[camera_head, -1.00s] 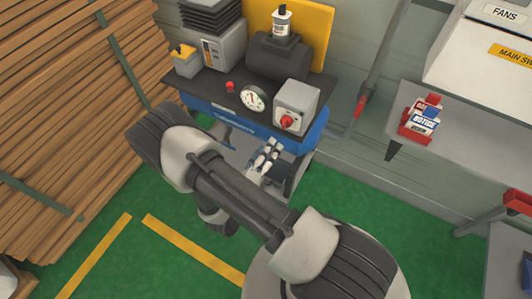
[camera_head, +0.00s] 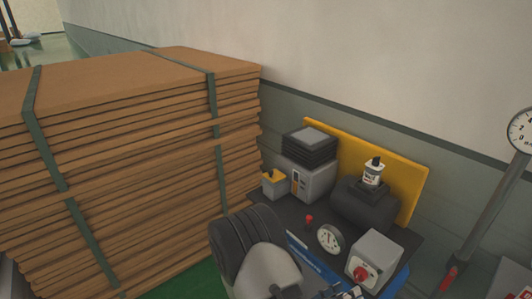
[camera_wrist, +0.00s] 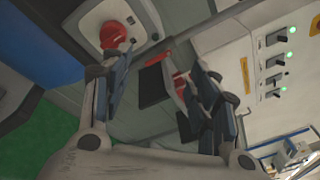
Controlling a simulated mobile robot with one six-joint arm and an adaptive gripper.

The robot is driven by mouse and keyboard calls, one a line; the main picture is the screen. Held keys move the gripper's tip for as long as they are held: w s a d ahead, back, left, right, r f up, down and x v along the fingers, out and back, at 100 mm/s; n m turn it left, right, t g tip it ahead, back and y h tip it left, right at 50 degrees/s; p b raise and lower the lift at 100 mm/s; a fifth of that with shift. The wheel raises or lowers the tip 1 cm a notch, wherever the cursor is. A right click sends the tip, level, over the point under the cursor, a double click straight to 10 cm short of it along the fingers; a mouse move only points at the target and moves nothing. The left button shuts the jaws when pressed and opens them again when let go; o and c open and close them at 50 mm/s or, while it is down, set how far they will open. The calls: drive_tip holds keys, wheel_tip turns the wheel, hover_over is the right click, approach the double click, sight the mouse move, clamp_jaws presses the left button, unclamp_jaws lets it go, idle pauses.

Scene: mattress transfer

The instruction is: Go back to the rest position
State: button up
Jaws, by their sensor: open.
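My gripper (camera_wrist: 160,95) shows in the wrist view with its two fingers spread apart and nothing held between them. In the head view only a small part of it shows at the bottom edge (camera_head: 345,291), in front of the compressor unit (camera_head: 268,212). My arm rises at the bottom middle of the head view. A grey box with a red knob (camera_head: 375,258) stands just behind the gripper, and in the wrist view the red knob (camera_wrist: 113,35) is at the upper left.
A tall strapped stack of brown boards (camera_head: 120,160) fills the left. A yellow panel (camera_head: 405,180) stands behind the compressor. A grey pipe with a red handle (camera_head: 450,278) and a gauge (camera_head: 522,130) are at the right. A switch panel (camera_wrist: 275,62) is at the right in the wrist view.

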drive_tip(key=s+d+r+m+g+y, duration=0.3)
drive_tip(key=s+r+m+g+y, duration=0.4)
drive_tip(key=s+r+m+g, duration=0.9)
drive_tip(key=s+a+r+m+t+y, duration=0.1)
drive_tip(key=a+r+m+t+y, duration=0.6)
drive_tip(key=m+t, duration=0.6)
drive_tip(key=a+m+y, duration=0.2)
drive_tip(key=a+m, duration=0.1)
drive_tip(key=shift+s+r+t, duration=0.15)
drive_tip(key=shift+r+t, duration=0.1)
drive_tip(key=shift+t, duration=0.05)
